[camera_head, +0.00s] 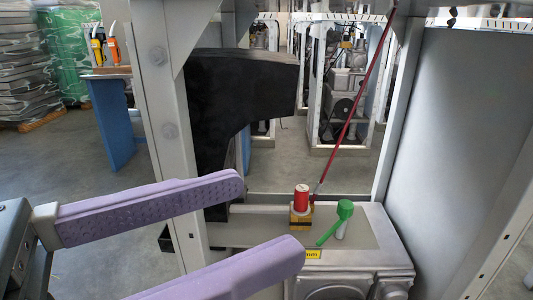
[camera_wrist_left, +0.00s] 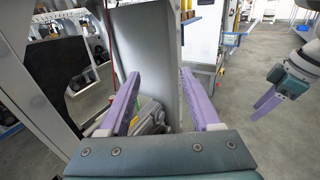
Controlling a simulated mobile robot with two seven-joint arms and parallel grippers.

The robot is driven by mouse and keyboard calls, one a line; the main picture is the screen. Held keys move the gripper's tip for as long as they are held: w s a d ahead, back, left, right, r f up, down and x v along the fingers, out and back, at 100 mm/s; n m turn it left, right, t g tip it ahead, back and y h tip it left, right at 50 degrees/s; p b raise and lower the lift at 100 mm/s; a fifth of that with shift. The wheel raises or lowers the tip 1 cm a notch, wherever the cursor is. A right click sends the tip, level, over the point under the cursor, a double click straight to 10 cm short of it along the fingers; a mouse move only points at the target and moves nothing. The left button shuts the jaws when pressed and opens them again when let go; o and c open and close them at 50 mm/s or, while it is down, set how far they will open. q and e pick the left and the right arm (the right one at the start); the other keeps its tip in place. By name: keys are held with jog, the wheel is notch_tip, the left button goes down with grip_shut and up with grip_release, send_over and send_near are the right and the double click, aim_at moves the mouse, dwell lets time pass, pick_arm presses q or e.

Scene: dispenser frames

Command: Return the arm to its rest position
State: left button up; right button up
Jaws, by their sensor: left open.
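My left gripper (camera_head: 272,216) reaches in from the lower left of the head view, its two long purple fingers wide apart with nothing between them. It also shows in the left wrist view (camera_wrist_left: 159,78), open and empty, pointing toward the metal frame. In the head view its fingertips appear left of a red-capped brass fitting (camera_head: 301,200) and a green lever handle (camera_head: 341,219); the gap in depth is hard to judge. My right gripper (camera_wrist_left: 270,102) shows at the right of the left wrist view, purple fingers pointing down over bare floor. Its finger opening is unclear.
A grey frame post (camera_head: 168,130) stands close to my left fingers, with a black bracket (camera_head: 235,90) behind it. A large grey panel (camera_head: 455,130) closes the right side. A blue-legged table (camera_head: 112,125) stands at the back left. Floor (camera_wrist_left: 245,135) is open at right in the wrist view.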

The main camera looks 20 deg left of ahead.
pick_arm(q)
jog(key=shift+w, duration=0.1)
jog(key=w+a+r+n+t+y+p, duration=0.55)
jog(key=a+r+n+y+p, duration=0.45)
jog(key=n, duration=0.6)
jog(key=s+a+n+g+y+p, duration=0.1)
jog(key=a+n+g+y+p, duration=0.5)
jog(key=n, duration=0.8)
jog(key=s+d+f+n+g+h+p, duration=0.2)
jog(key=s+d+n+g+p, duration=0.15)
jog(key=s+n, duration=0.25)
jog(key=s+d+f+n+g+h+p, duration=0.2)
jog(key=s+n+g+p, duration=0.1)
jog(key=s+n+g, duration=0.25)
notch_tip(320, 180, up, 36)
jog(key=p, duration=3.7)
jog(key=shift+s+d+r+n+h, duration=0.25)
jog(key=shift+s+n+h, duration=0.05)
jog(key=shift+s+n, duration=0.15)
